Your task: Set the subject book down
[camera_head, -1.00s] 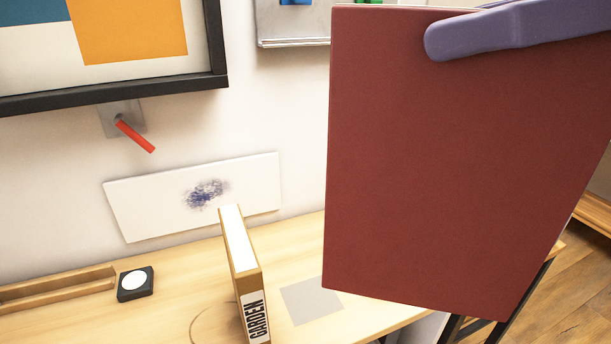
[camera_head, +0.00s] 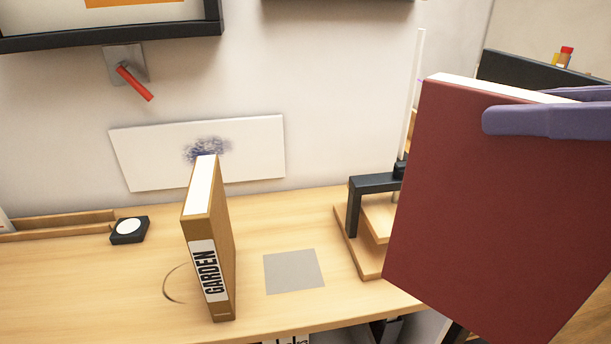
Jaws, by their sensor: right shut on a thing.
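A dark red book (camera_head: 500,200) is held upright in my right gripper (camera_head: 545,112), whose purple finger is closed over the book's upper right part. The book hangs in front of the right end of the desk and hides part of it. A tan book with the word GARDEN on its spine (camera_head: 208,265) stands upright on the desk (camera_head: 90,285). A flat grey square (camera_head: 293,271) lies on the desk to the right of the GARDEN book. My left gripper is not in view.
A wooden stand with a black bracket (camera_head: 375,183) and a pale upright rod is partly behind the red book. A small black block with a white disc (camera_head: 129,230) and a wooden rail (camera_head: 65,225) are at the left. A smudged white board (camera_head: 200,152) leans on the wall.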

